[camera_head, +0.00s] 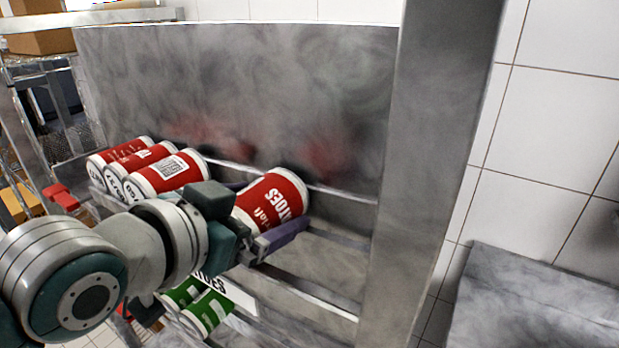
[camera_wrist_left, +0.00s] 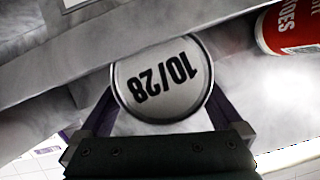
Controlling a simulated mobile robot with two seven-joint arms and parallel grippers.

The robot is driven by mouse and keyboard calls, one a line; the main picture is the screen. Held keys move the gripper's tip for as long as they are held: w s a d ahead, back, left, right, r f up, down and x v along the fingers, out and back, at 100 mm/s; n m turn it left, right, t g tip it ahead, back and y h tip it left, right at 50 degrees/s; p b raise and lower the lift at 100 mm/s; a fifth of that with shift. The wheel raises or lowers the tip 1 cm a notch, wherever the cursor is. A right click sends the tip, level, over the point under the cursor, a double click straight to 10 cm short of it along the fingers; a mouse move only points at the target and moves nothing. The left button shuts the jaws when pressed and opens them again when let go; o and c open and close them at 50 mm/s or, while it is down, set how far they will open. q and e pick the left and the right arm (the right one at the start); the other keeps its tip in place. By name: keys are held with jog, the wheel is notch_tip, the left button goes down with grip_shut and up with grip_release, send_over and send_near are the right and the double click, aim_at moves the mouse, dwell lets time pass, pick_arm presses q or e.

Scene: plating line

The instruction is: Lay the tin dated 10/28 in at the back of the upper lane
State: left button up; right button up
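The tin dated 10/28 is red with a pale lid. In the head view the red tin (camera_head: 272,200) lies on its side at the right part of the upper lane (camera_head: 342,196), apart from the other tins. In the left wrist view its lid (camera_wrist_left: 162,80) shows the date, upside down. My left gripper (camera_head: 262,226) is shut on it, with one purple finger on each side (camera_wrist_left: 160,98). Whether the tin touches the lane's rails I cannot tell. Several red tins (camera_head: 168,172) lie side by side at the lane's left end. My right gripper is not in view.
Green tins (camera_head: 207,315) lie in a lower lane, partly behind my arm. A grey back panel (camera_head: 250,85) stands behind the upper lane and a thick post (camera_head: 435,130) bounds it on the right. Another red tin (camera_wrist_left: 290,28) shows in the left wrist view.

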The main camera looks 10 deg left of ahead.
pick_arm(q)
jog(key=shift+f, duration=0.15)
jog(key=shift+s, duration=0.1)
jog(key=shift+s+a, duration=0.1)
jog(key=shift+s, duration=0.2)
jog(key=r+v, duration=0.1)
jog(key=v, duration=0.8)
jog(key=s+a+f+n+g+y, duration=0.1)
jog(key=s+f+n+g+y, duration=0.1)
jog(key=s+f+g, duration=0.45)
jog(key=s+a+f+n+g+y, duration=0.1)
jog(key=s+a+f+g, duration=0.15)
jog(key=s, duration=0.65)
notch_tip(320, 180, up, 24)
jog(key=s+p, duration=0.1)
jog(key=p, duration=2.3)
jog(key=shift+s+d+g, duration=0.3)
jog(key=shift+s, duration=0.05)
